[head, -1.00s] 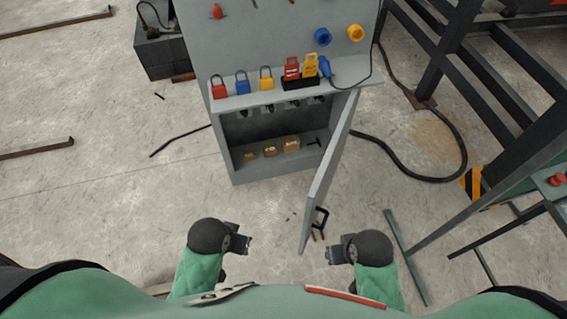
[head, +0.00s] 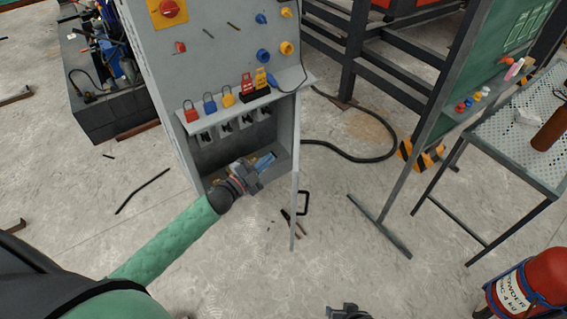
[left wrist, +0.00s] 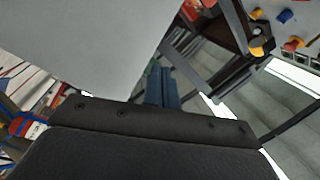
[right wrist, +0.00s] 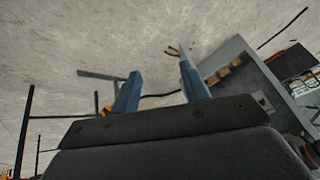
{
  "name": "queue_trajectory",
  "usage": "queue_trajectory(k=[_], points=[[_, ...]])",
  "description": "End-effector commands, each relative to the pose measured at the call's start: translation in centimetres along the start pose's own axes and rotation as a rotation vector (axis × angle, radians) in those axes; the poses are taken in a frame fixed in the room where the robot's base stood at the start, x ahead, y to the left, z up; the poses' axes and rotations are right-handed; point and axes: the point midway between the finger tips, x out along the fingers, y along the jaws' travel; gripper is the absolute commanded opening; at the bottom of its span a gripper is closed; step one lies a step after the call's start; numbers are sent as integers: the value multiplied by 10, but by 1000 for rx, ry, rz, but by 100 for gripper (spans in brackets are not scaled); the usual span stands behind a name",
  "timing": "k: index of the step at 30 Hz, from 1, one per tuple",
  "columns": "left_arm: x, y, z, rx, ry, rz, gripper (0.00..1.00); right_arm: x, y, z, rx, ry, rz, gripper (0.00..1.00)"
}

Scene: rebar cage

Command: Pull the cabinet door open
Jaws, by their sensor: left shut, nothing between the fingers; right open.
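The grey cabinet (head: 170,110) stands in the head view with its lower compartment open. Its door (head: 295,185) is swung out on the right side and shows almost edge-on. A black handle (head: 303,203) sits on the door's right, outer face. My left gripper (head: 262,165) is shut and empty, in front of the opening and left of the door, on its inner side; contact cannot be told. The left wrist view shows its closed fingers (left wrist: 162,88) beside a large grey panel. My right gripper (head: 347,311) is low at the bottom edge. Its fingers (right wrist: 158,85) are open and empty.
Padlocks (head: 228,97) and tags line the cabinet shelf. A perforated table (head: 515,130) and a fire extinguisher (head: 535,285) stand at the right. A dark steel frame (head: 380,60) is behind. The floor right of the door is mostly clear.

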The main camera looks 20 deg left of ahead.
Motion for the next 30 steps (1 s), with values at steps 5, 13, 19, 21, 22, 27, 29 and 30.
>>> queue_trajectory(k=[5,13,19,21,22,27,29,30], points=[[4,-14,17,197,267,65,0,37,-1,16,1,42,-12,45],[-20,-29,47,418,616,233,0,77,-4,35,5,106,-27,45],[-38,-37,64,486,746,323,0,91,-6,42,7,131,-33,45],[-40,-38,65,495,766,337,0,93,-6,43,8,135,-34,45],[-40,-38,65,497,771,340,0,92,-6,43,8,136,-34,45],[-32,-33,57,498,778,343,0,84,-8,37,7,129,-36,45],[-26,-29,51,499,778,342,0,79,-9,34,7,124,-37,45],[-21,-27,47,498,778,340,0,75,-10,31,6,120,-38,45]])
